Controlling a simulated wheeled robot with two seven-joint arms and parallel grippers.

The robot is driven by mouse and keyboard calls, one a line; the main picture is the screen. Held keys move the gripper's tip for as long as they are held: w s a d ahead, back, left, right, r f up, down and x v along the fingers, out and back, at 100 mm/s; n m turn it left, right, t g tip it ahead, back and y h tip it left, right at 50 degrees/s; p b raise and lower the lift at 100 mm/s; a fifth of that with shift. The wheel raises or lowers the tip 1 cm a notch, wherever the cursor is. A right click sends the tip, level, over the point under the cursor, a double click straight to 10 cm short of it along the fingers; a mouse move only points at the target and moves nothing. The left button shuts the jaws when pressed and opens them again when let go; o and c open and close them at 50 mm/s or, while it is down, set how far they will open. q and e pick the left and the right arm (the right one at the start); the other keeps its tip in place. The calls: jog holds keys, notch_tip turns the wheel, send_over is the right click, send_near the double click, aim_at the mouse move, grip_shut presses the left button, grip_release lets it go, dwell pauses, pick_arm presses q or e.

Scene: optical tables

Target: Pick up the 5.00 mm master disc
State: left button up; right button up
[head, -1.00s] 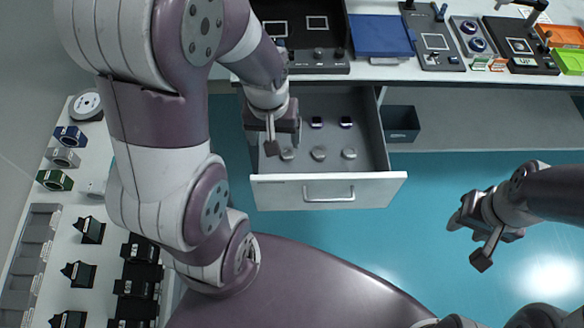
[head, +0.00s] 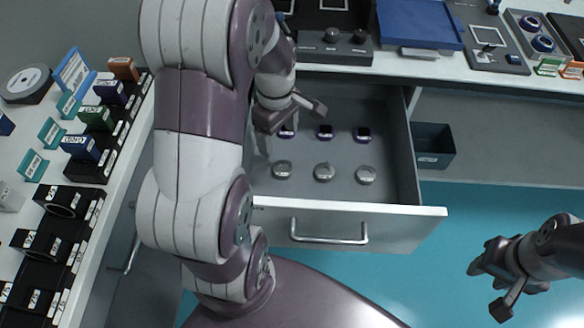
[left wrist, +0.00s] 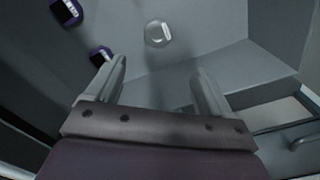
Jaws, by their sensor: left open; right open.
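Three silver discs lie in a row in the open drawer (head: 395,185): left (head: 282,170), middle (head: 324,172) and right (head: 366,174). Their markings are too small to read, so I cannot tell which is the 5.00 mm master disc. My left gripper (head: 264,146) is over the drawer's left part, behind and left of the left disc, open and empty. In the left wrist view one silver disc (left wrist: 158,33) shows beyond and between the open fingers (left wrist: 160,68), apart from them. My right gripper (head: 482,264) is open and empty over the floor at right.
Several dark purple-cased pieces, such as one (head: 325,131), lie behind the discs. The drawer's front panel (head: 350,222) and side walls bound the space. A dark bin (head: 433,145) stands right of the drawer. The worktop above holds a blue tray (head: 418,22). A crowded side table is at left.

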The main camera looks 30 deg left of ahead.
pick_arm(q)
jog(key=b, duration=0.3)
send_over(282, 168)
jog(key=f, duration=0.7)
jog(key=shift+s+a+f, duration=0.1)
jog(key=shift+s+f, duration=0.1)
jog(key=shift+f, duration=0.15)
jog(key=f+b, duration=0.2)
jog(key=f, duration=0.3)
jog(key=shift+w+f, duration=0.1)
jog(key=shift+w, duration=0.1)
jog(key=c, duration=1.3)
